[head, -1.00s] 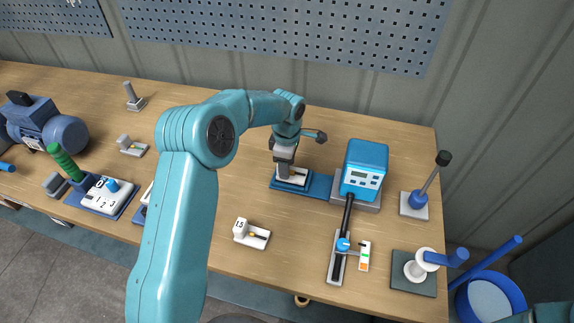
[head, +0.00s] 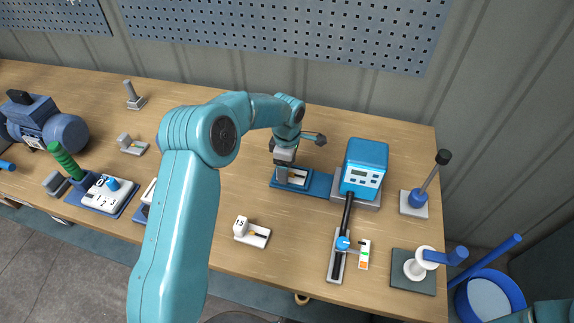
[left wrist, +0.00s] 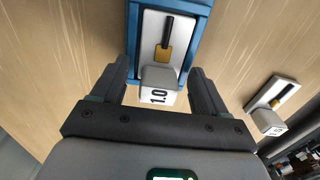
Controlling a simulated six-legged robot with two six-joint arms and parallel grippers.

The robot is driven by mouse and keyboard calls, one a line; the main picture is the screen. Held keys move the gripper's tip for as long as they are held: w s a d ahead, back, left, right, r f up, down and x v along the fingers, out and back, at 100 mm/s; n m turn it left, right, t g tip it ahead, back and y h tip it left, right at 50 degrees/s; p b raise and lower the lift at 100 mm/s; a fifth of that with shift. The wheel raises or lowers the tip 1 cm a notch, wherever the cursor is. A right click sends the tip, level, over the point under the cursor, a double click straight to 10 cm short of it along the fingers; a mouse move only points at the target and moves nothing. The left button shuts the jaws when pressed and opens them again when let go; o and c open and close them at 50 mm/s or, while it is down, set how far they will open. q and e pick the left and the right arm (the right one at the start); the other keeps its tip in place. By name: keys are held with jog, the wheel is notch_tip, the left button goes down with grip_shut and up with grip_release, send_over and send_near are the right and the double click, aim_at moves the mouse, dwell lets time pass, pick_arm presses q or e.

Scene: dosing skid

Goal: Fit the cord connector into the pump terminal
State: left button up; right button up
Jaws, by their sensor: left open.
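A pale block labelled 1.0 (left wrist: 157,82) stands at the near end of a white plate (left wrist: 150,28) with a brass piece and black rod. The plate sits in a blue tray (left wrist: 133,35), which also shows in the head view (head: 320,186), beside the blue pump box (head: 365,165). My left gripper (left wrist: 160,68) is open, with a finger on each side of the labelled block; I cannot tell whether they touch it. In the head view it (head: 283,178) points down at the tray and partly hides the plate. I cannot tell which part is the cord connector. My right gripper is out of view.
A similar white piece labelled 15 (head: 251,233) lies on the bench in front. A lever post (head: 415,203) stands at right.

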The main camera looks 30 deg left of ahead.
pick_arm(q)
notch_tip(320, 180, up, 12)
jog(key=b, duration=0.1)
jog(key=shift+b, duration=0.35)
dwell(0.4)
